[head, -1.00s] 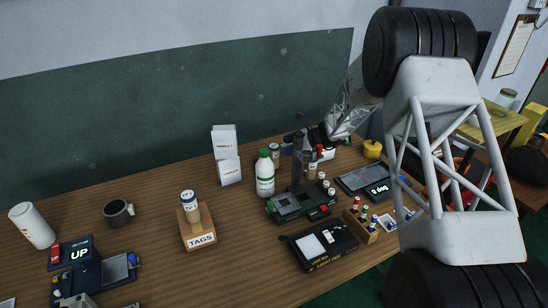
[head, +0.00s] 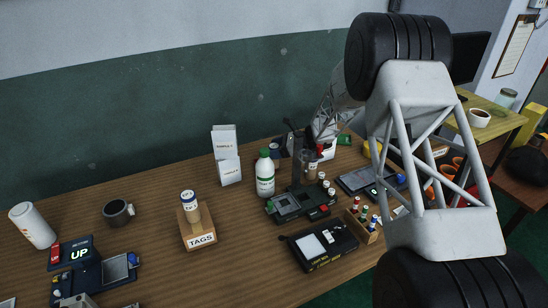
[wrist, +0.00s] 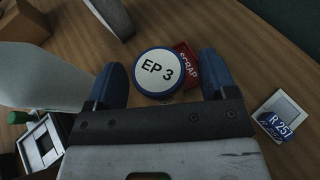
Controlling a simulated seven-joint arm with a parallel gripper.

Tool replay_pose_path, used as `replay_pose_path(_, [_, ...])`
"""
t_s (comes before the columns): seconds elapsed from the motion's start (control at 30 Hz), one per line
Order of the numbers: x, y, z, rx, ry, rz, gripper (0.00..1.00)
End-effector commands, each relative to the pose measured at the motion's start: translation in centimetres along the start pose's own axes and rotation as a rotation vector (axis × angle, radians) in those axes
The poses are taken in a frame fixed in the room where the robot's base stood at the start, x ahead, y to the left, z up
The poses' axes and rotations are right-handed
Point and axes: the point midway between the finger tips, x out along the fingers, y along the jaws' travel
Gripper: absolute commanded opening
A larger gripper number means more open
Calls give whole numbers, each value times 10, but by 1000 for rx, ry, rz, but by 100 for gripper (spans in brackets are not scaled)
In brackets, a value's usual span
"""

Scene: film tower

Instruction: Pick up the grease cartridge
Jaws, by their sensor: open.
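A round cartridge (wrist: 157,72) with a blue-rimmed white lid reading EP 3 stands between the two blue fingertips of my open gripper (wrist: 163,80) in the wrist view. I see it from above, with a visible gap on the right; I cannot tell whether a finger touches it. Another similar cartridge (head: 189,200) stands on the wooden TAGS block (head: 202,241). My gripper is partly hidden in the head view.
A red SCRAP piece (wrist: 187,62) lies close beside the cartridge. Bare wood lies around the mug (head: 118,212).

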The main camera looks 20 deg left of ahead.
Motion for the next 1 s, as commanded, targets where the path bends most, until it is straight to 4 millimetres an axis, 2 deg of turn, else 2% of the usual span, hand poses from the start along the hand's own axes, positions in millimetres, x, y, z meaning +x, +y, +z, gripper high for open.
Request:
replay_pose_path(0.13, [6, 0, 0, 0, 0, -1, 78])
replay_pose_path(0.67, [6, 0, 0, 0, 0, -1, 78])
replay_pose_path(1.0, [6, 0, 0, 0, 0, 0, 26])
